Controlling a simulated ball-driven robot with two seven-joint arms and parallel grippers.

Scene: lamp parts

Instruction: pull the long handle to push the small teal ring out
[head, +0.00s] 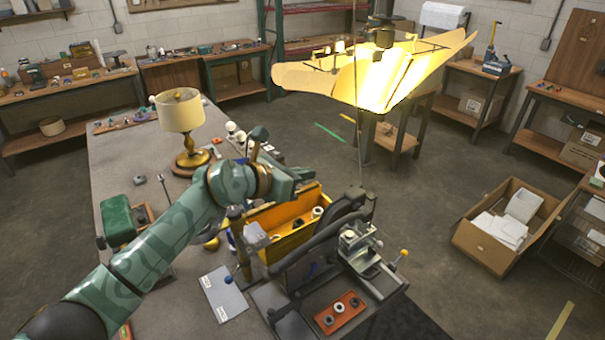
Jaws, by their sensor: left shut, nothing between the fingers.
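My left arm reaches in from the lower left, and its gripper (303,174) is shut and empty above the bench, over the back of the yellow bin. A dark knob on a short stem (258,133) stands up just behind my left wrist; I cannot tell whether it is the end of the long handle. The dark press-like tool (315,245) stands at the front right of the bench, below and right of the gripper, apart from it. I cannot make out the small teal ring. My right gripper is not in view.
A yellow bin (283,240) with small parts sits beside the tool. A red tray (340,312) holds dark rings in front. A metal vise-like fixture (360,247) has a yellow-knobbed lever.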

